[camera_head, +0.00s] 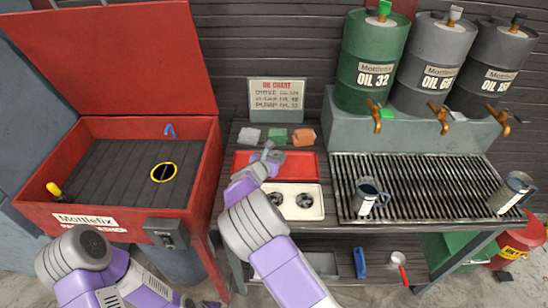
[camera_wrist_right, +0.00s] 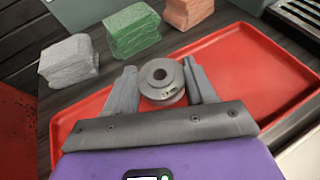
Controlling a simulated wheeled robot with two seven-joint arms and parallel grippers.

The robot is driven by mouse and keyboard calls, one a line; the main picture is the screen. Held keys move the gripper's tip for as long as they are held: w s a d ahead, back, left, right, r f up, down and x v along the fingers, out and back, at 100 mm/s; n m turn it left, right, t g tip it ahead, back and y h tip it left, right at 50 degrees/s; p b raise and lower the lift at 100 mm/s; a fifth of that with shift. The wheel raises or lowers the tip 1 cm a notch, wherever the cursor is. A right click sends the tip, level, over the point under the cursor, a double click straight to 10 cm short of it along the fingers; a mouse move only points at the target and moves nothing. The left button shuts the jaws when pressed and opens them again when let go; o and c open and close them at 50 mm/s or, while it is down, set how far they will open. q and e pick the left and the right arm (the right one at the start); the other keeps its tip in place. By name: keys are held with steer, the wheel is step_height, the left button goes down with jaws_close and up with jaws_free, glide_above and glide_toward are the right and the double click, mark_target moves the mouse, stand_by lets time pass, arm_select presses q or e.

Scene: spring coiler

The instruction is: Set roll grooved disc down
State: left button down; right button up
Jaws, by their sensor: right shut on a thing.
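The grooved disc (camera_wrist_right: 152,74) is a grey round piece with a centre hole and a groove around its rim. My right gripper (camera_wrist_right: 163,84) is shut on it, one finger on each side. In the head view my right gripper (camera_head: 270,154) is over the left part of the red tray (camera_head: 303,165). The red tray also shows beneath the disc in the wrist view (camera_wrist_right: 245,65). Whether the disc touches the tray I cannot tell. My left arm is at the lower left, and its fingers are not clear.
Grey, green and orange blocks (camera_head: 276,135) lie behind the tray. A white tray (camera_head: 313,214) with two dark round parts is in front. A slatted drain (camera_head: 430,180) with two mugs is at right. A red washer basin (camera_head: 110,160) is at left.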

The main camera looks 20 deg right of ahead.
steer(key=o, duration=1)
steer(key=shift+f, duration=0.15)
steer(key=shift+o, duration=0.9)
steer(key=shift+r, duration=0.25)
steer(key=p+v, duration=0.2)
steer(key=v, duration=1)
steer(key=shift+f+p, duration=0.1)
steer(key=shift+p, duration=0.25)
